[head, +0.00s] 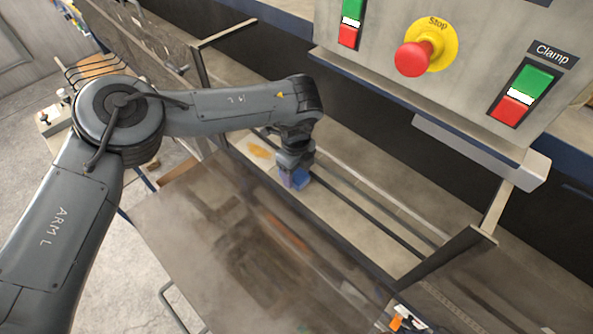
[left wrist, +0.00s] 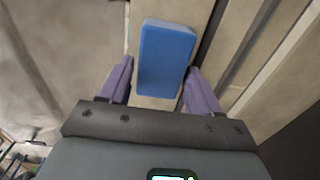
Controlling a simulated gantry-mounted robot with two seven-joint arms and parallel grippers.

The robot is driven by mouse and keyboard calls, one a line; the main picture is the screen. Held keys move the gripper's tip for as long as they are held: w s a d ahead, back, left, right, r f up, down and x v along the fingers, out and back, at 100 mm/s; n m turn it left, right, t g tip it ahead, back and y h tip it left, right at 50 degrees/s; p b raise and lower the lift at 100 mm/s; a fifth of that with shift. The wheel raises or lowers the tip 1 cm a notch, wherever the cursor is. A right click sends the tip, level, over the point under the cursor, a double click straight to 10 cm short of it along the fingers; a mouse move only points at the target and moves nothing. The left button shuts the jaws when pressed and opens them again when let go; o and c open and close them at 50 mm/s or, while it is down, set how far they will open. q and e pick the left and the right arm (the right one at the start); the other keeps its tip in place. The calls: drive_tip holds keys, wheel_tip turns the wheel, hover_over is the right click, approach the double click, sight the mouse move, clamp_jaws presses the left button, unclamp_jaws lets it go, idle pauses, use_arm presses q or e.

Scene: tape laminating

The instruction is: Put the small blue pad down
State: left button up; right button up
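The small blue pad (head: 301,179) is low on the machine's pale bed strip, at the end of my left arm. In the left wrist view the blue pad (left wrist: 166,58) lies lengthwise over the pale surface, its near part between my purple fingertips. My left gripper (head: 293,176) points down at the pad. In the left wrist view the left gripper (left wrist: 160,75) has its fingers spread, with a narrow gap beside the pad's left edge; the right fingertip is very close to the pad, and contact there is unclear. My right gripper is not in view.
A control panel with a red stop button (head: 412,59) and a clamp switch (head: 521,93) overhangs the right side. A dark rail (head: 365,212) runs along the bed. A broad, smudged metal plate (head: 205,225) fills the front. A metal bracket (head: 455,250) stands at right.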

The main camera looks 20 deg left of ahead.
sight(296, 173)
use_arm(q)
wheel_tip(296, 173, up, 12)
drive_tip(key=b, duration=0.1)
drive_tip(key=shift+r, duration=0.15)
idle(0.5)
drive_tip(key=shift+a, duration=0.1)
